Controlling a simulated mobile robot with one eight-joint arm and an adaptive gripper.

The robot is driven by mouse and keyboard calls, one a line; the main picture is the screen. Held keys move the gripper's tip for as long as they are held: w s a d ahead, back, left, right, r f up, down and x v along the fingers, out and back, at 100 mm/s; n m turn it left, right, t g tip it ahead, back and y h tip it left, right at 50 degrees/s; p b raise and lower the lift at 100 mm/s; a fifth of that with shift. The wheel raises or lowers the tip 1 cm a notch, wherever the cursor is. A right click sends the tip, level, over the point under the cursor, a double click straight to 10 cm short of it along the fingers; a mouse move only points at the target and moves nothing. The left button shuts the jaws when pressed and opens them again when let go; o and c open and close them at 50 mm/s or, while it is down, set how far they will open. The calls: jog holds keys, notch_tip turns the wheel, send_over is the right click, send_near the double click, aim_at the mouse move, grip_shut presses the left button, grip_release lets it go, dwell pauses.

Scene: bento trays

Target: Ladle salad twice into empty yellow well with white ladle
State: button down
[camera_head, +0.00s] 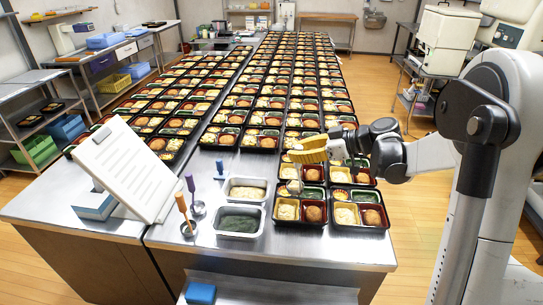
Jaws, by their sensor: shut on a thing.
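My gripper (334,150) is above the front right bento trays, shut on the white ladle (294,186). The ladle's bowl hangs low over the trays; its contents are too small to make out. A yellow piece (308,151) shows at the gripper's end. A metal tub of pale salad (247,182) stands left of the ladle. The front bento trays (361,228) have yellow, red and green wells. The yellow wells in the two front trays hold pale salad. I cannot make out an empty yellow well; the ladle and gripper partly hide the trays behind.
A tub of dark green food (239,222) sits in front of the salad tub. Orange (182,204), purple (191,184) and blue (219,167) handled ladles stand left of the tubs. A white tilted panel (125,168) is further left. Long rows of filled trays cover the table behind.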

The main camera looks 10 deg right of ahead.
jog(key=shift+s+d+f, duration=0.15)
jog(key=shift+d, duration=0.05)
jog(key=shift+a+f+b, duration=0.25)
jog(key=shift+f+b, duration=0.6)
jog(key=shift+f, duration=0.3)
jog(key=shift+f+b, duration=0.3)
jog(key=shift+f, duration=0.05)
jog(key=s+a+f+n+h+b, duration=0.1)
jog(key=a+f+n+h, duration=0.2)
jog(key=a+f+h, duration=0.2)
jog(key=s+a+f+n+t+h+b, duration=0.1)
jog(key=a+f+n+h, duration=0.1)
jog(key=a+f+h, duration=0.4)
jog(key=shift+s+a+f+n+h+b, duration=0.15)
jog(key=shift+s+a+n+h+b, duration=0.2)
jog(key=shift+a+h, duration=0.7)
jog(key=shift+a+y, duration=0.35)
